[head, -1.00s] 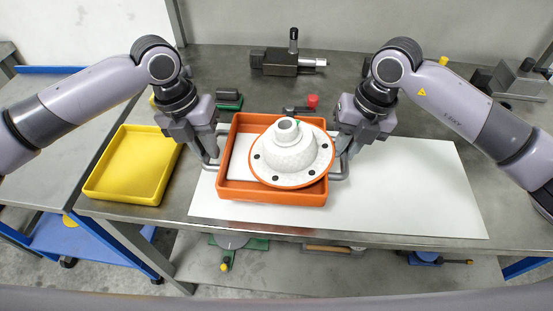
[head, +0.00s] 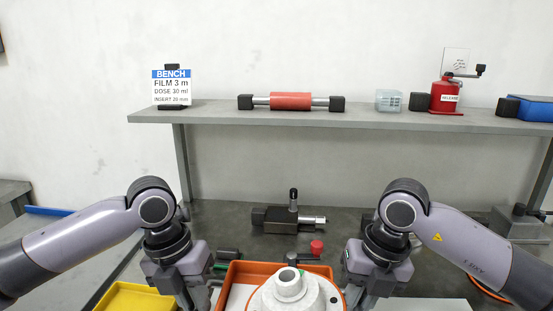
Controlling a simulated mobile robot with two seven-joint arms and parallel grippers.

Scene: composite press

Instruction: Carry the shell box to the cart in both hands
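The orange shell box (head: 260,267) is at the bottom centre of the head view, cut off by the lower edge. A white domed shell (head: 287,294) with a round neck sits in it. My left gripper (head: 196,304) is at the box's left side and my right gripper (head: 362,304) at its right side, both pointing down. Their fingertips and the box's side handles are mostly below the picture, so their grip is hidden. A blue edge strip (head: 48,211) shows at the far left, perhaps the cart's; the rest of that surface is mostly hidden by my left arm.
A yellow tray (head: 135,297) lies left of the box. Behind the box are a dark tool block (head: 290,219) and a red knob (head: 317,246). A wall shelf (head: 350,119) above holds a sign (head: 172,88), a red roller (head: 290,101) and a red dispenser (head: 446,96).

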